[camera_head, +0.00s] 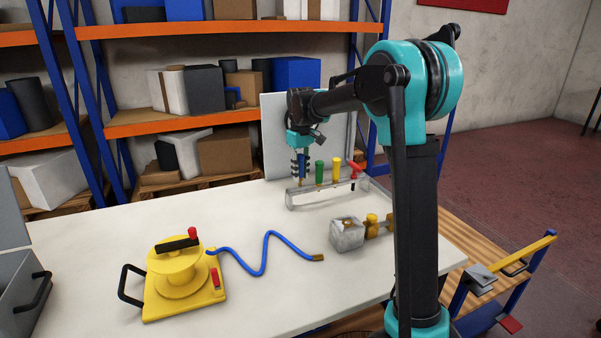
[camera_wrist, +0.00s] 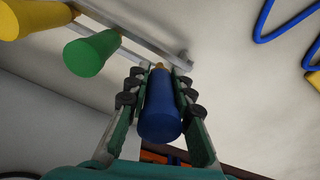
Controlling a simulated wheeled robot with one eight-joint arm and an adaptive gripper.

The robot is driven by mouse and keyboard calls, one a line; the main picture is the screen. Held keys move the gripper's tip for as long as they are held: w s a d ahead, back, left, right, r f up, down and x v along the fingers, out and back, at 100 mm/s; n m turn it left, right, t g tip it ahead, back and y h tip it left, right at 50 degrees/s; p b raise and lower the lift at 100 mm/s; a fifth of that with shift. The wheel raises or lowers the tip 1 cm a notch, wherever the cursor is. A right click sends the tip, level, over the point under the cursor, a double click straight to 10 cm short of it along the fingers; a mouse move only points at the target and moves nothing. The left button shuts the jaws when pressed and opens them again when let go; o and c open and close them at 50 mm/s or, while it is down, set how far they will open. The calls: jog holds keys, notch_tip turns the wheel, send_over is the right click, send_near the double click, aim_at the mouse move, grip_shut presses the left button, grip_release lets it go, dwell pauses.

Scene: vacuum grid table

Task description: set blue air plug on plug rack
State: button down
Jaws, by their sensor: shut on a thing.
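My gripper (camera_head: 300,172) is shut on the blue air plug (camera_head: 301,163), at the left end of the plug rack (camera_head: 304,190). In the wrist view the blue plug (camera_wrist: 162,112) lies between both fingers (camera_wrist: 158,82), its brass tip pointing toward the rack rail (camera_wrist: 135,35). The plug looks roughly upright in the head view. I cannot tell whether its tip is in the rack or just above it. The green plug (camera_head: 320,172), yellow plug (camera_head: 336,164) and red plug (camera_head: 354,168) stand in the rack to the right.
A yellow vacuum device (camera_head: 180,270) with a blue hose (camera_head: 265,255) lies on the white table (camera_head: 100,230). A grey block with brass fittings (camera_head: 347,235) sits in front of the rack. A pale panel (camera_head: 278,130) stands behind my gripper.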

aim_at(301, 155)
jog(key=shift+f, duration=1.9)
jog(key=c, duration=1.3)
grip_release()
jog(key=shift+o, duration=0.2)
notch_tip(301, 155, up, 12)
